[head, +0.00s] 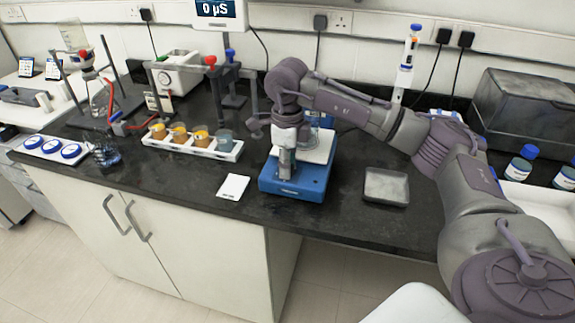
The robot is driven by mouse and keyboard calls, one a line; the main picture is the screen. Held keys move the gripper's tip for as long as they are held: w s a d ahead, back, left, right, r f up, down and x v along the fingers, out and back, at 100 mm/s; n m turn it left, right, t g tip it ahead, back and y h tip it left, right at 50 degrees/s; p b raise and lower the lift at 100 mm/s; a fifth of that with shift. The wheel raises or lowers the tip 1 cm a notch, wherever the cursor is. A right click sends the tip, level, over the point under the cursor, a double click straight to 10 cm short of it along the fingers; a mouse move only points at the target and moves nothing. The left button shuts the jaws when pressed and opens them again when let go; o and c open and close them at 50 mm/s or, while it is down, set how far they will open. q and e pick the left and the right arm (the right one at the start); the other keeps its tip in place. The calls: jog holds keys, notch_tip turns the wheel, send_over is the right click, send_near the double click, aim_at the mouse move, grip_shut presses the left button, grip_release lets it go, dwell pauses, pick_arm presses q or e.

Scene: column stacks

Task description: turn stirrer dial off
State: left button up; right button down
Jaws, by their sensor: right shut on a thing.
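The stirrer (312,187) is a blue box with a white top plate, standing near the front edge of the black bench. My right arm reaches in from the right, and my right gripper (286,172) points down at the front of the stirrer. It is shut at the stirrer's front face, where the dial would be. The dial itself is hidden behind the fingers, so I cannot tell its setting. My left gripper is not in view.
A white rack (190,147) with several small beakers stands left of the stirrer. A white card (233,187) lies between them near the edge. A grey tray (386,187) lies to the right. A grey-lidded box (530,112) and blue-capped bottles (520,165) stand far right.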

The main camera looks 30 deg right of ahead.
jog(key=shift+r, duration=0.1)
dwell(0.4)
jog(key=c, duration=1.1)
grip_release()
notch_tip(320, 180, up, 12)
